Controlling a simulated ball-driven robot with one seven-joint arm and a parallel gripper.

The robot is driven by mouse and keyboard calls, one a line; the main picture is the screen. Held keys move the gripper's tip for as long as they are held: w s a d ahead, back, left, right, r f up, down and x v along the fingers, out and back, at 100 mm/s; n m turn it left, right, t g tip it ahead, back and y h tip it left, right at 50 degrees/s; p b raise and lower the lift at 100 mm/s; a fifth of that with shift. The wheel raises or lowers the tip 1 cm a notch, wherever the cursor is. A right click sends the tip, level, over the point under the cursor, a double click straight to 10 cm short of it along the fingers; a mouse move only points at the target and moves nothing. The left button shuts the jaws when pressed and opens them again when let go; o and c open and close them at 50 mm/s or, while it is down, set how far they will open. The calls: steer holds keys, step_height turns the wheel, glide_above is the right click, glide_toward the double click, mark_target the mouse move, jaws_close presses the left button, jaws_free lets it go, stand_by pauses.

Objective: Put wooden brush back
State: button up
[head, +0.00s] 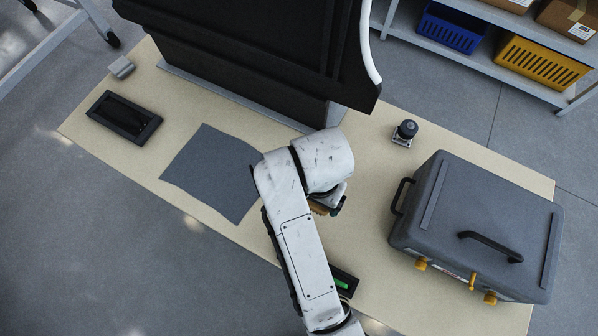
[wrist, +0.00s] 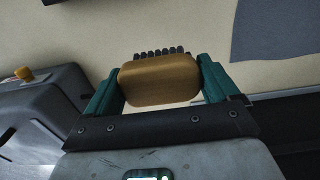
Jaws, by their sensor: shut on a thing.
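The wooden brush (wrist: 160,80) is between the two green fingers of my gripper (wrist: 160,88) in the wrist view. Its brown wooden back faces the camera and dark bristles show along its far edge. My gripper is shut on it, with a finger at each end. In the head view only a small brown part of the brush (head: 319,208) shows below my white arm, over the table; the fingers are mostly hidden there. I cannot tell how high the brush is above the table. A black tray (head: 122,117) with a dark inside lies at the table's left.
A grey case (head: 478,225) stands on the table (head: 375,215) at the right. A dark cloth (head: 212,172) lies left of my arm. A second black tray with a green item (head: 341,284) is partly behind my arm. A tall black panel (head: 250,50) stands at the back.

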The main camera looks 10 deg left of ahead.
steer(key=shift+w+a+f+b, duration=0.3)
steer(key=shift+f+b, duration=0.2)
steer(key=shift+b, duration=0.15)
steer(key=w+a+f+b, duration=0.1)
steer(key=w+f+b, duration=0.1)
steer(key=w+b, duration=0.1)
steer(key=w+a+f+b, duration=0.1)
steer(key=w+f+b, duration=0.2)
steer(key=w, duration=0.2)
steer(key=w+f+b, duration=0.3)
steer(key=w+b, duration=0.1)
steer(key=shift+a, duration=0.4)
steer(key=shift+w+a+f, duration=0.1)
steer(key=shift+w+f, duration=0.2)
steer(key=shift+f, duration=1.7)
steer(key=o, duration=0.6)
steer(key=shift+f, duration=0.15)
steer(key=shift+o, duration=0.8)
